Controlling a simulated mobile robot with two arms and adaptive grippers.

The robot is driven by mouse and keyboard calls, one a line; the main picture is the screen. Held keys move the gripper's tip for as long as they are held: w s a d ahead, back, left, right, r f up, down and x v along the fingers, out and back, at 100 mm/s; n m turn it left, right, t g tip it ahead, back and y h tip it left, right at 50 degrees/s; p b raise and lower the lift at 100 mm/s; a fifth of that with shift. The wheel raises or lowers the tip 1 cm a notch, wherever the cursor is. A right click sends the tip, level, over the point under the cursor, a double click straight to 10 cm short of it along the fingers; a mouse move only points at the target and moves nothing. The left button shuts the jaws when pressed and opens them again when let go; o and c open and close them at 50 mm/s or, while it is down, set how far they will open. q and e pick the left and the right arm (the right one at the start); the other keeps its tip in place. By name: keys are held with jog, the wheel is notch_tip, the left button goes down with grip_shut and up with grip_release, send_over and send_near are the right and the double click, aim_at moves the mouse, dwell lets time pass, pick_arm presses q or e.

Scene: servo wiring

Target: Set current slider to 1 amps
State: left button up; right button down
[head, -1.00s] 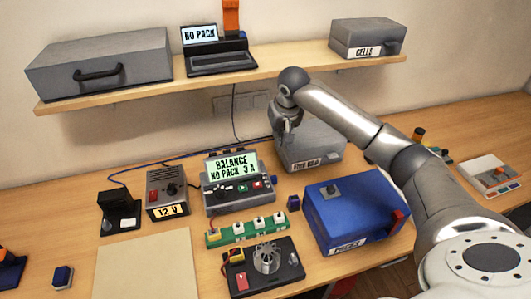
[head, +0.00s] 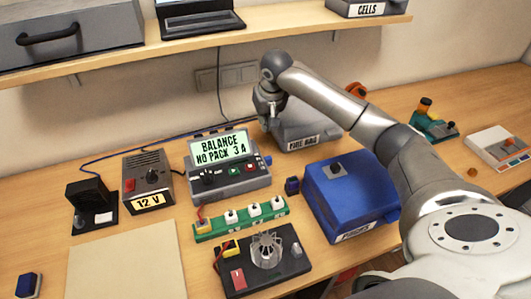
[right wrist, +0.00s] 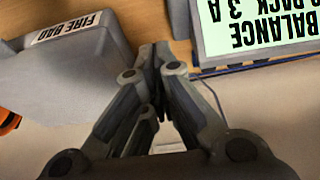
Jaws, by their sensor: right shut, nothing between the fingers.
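The balance charger (head: 228,165) stands in the middle of the bench. Its lit screen (head: 220,147) reads "BALANCE NO PACK 3 A". Below the screen are a black knob or slider, a red button and a green button; which is the current slider is too small to tell. The screen also shows upside down in the right wrist view (right wrist: 258,24). My right gripper (head: 268,116) is shut and empty, above and behind the charger's right side, beside the grey fire bag box (head: 303,125), touching neither as far as I can see. My left gripper is not in view.
A blue box (head: 350,195) stands right of the charger. A green strip with white plugs (head: 242,218) and a black motor stand (head: 262,262) lie in front. A 12 V supply (head: 147,180) is at left. A shelf (head: 200,47) runs above.

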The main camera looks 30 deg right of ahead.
aim_at(268, 161)
jog(key=p+x, duration=0.2)
jog(key=x, duration=0.8)
jog(key=shift+f, duration=0.3)
jog(key=s+p, duration=0.2)
jog(key=s, duration=0.1)
jog(key=shift+a+r, duration=0.25)
jog(key=shift+a, duration=0.15)
jog(key=shift+s+a+p, duration=0.1)
jog(key=shift+s+p, duration=0.2)
jog(key=shift+s, duration=0.2)
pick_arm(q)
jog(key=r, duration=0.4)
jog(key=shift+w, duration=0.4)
pick_arm(e)
jog(key=shift+f, duration=0.15)
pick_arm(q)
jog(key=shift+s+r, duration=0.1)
pick_arm(e)
jog(key=shift+s, duration=0.1)
